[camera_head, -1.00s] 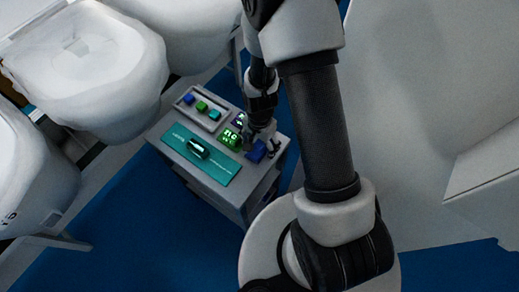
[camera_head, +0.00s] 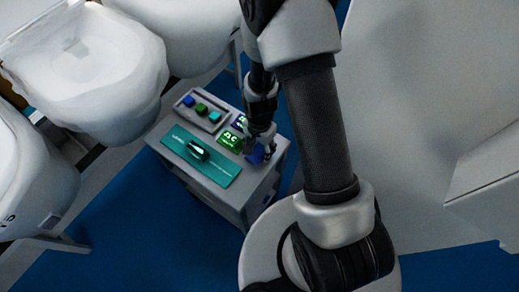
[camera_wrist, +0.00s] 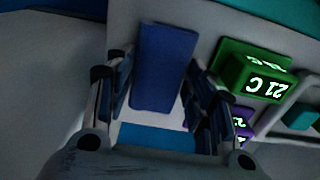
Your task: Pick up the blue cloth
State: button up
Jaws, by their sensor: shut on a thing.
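The blue cloth (camera_head: 255,158) is a small dark-blue folded block at the right end of the top of a grey cart. My gripper (camera_head: 264,147) is at the cloth, reaching down from above. In the wrist view the cloth (camera_wrist: 164,65) lies between my two fingers (camera_wrist: 155,75), one on each side of it. The gripper is shut on the cloth. In the head view the fingers hide part of the cloth. I cannot tell whether it is clear of the cart top.

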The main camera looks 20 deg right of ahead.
aim_at(260, 149)
notch_tip(260, 149, up, 20)
jog(key=p, duration=0.6)
